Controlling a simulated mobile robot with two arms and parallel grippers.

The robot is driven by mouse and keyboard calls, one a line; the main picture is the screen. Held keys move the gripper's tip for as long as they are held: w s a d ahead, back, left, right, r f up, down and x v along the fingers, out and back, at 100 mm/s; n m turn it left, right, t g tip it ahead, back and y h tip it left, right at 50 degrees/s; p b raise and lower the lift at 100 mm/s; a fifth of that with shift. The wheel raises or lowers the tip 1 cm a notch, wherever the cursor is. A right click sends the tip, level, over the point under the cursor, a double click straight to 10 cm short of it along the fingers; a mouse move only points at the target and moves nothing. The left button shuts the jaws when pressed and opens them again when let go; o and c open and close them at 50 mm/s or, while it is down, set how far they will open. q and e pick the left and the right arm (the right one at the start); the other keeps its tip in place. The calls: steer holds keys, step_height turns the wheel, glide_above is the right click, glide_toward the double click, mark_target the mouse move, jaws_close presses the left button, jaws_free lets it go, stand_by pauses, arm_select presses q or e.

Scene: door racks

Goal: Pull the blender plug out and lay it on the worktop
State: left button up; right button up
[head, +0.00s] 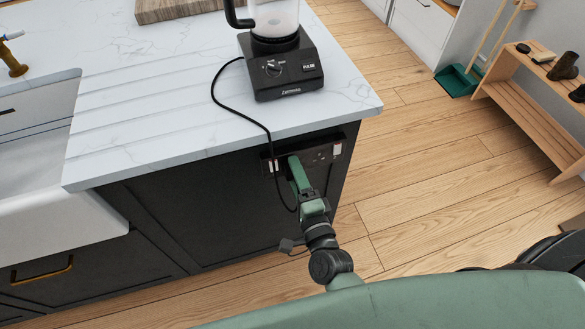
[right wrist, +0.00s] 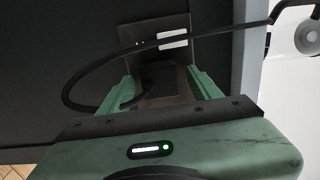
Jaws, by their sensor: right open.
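The black blender (head: 287,72) stands upright on the white marble worktop (head: 160,110). Its black cord (head: 214,92) runs over the worktop edge and down to the dark socket panel (head: 323,154) on the island's end. My right gripper (head: 293,162) is at the panel's left part and hides the plug in the head view. In the right wrist view, the open green fingers (right wrist: 165,82) stand either side of a dark shape that looks like the plug (right wrist: 158,78). The cord (right wrist: 95,67) loops across there. Contact with the plug is unclear. My left gripper is out of view.
The worktop left of the blender is clear up to the white sink (head: 60,220). A wooden board (head: 180,10) lies at the back. A wooden bench (head: 530,95) with small items and a green dustpan (head: 458,80) are at right. Bare wooden floor lies between.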

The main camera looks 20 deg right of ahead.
steer(key=shift+c, duration=0.3)
jaws_close()
steer(key=shift+s, duration=0.1)
steer(key=s+p, duration=0.1)
steer(key=s, duration=0.4)
steer(key=shift+s+d, duration=0.1)
steer(key=shift+s, duration=0.3)
stand_by(0.4)
steer(key=shift+s, duration=0.1)
steer(key=shift+s, duration=1.4)
